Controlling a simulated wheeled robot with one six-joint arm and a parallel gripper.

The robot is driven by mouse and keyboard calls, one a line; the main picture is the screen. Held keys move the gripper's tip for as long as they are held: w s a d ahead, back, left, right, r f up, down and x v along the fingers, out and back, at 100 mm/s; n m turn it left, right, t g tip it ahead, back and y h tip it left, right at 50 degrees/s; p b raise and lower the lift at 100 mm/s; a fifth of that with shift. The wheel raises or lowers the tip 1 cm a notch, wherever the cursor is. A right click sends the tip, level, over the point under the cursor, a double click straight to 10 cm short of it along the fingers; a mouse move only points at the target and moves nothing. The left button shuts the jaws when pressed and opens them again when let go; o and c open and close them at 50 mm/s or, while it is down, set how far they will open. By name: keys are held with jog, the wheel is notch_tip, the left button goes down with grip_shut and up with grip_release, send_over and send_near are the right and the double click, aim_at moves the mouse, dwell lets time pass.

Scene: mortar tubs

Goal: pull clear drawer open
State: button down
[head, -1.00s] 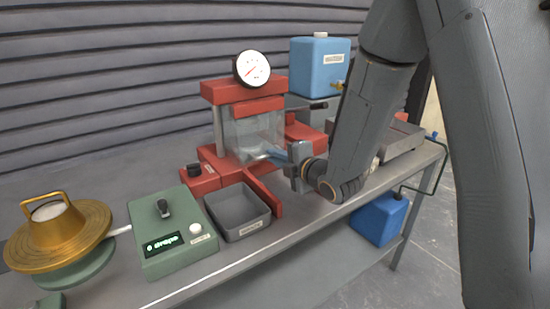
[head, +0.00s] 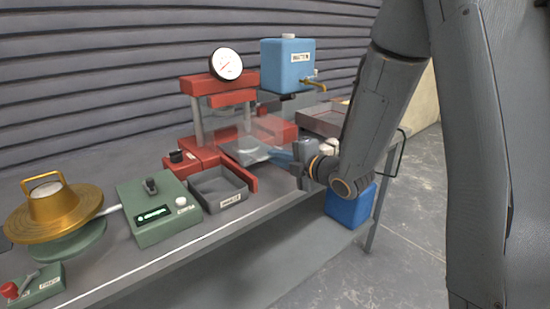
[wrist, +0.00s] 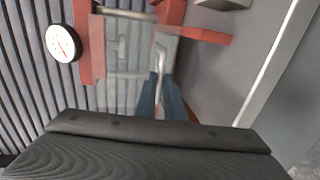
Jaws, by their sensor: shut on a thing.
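A red press (head: 219,84) with a round dial stands at the middle of the bench. Its clear drawer (wrist: 122,62) shows as a see-through panel in the wrist view. In the head view the clear part is faint and hard to tell from what lies behind it, so I cannot tell how far out it stands. My gripper (head: 278,155) is at the press's front right, low. In the wrist view its blue-grey fingers (wrist: 160,88) are shut on a pale bar-like handle (wrist: 161,60) at the clear panel. The fingertips partly hide the handle.
A grey tray (head: 219,190) sits right in front of the press. A green control box (head: 155,212) and a brass-topped device (head: 55,212) stand left. A blue tank (head: 288,65) with a tap stands behind. A blue container (head: 350,203) is below the bench.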

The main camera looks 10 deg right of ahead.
jog(key=c, duration=1.8)
grip_release()
jog(key=shift+c, duration=0.2)
jog(key=v, duration=0.7)
jog(key=shift+s+d+b, duration=0.25)
jog(key=shift+b, duration=0.15)
jog(key=shift+r, duration=0.1)
jog(key=s+d+f+m+g+h+p, duration=0.2)
jog(key=s+d+f+m+g+h, duration=0.45)
jog(key=m, duration=0.75)
jog(key=s+f+m+g+h+p, duration=0.1)
jog(key=s+m+g+h, duration=0.1)
jog(key=s+m+g, duration=0.4)
jog(key=s+m, duration=0.5)
jog(key=s, duration=0.7)
jog(key=shift+s+d, duration=0.25)
jog(key=shift+d, duration=0.15)
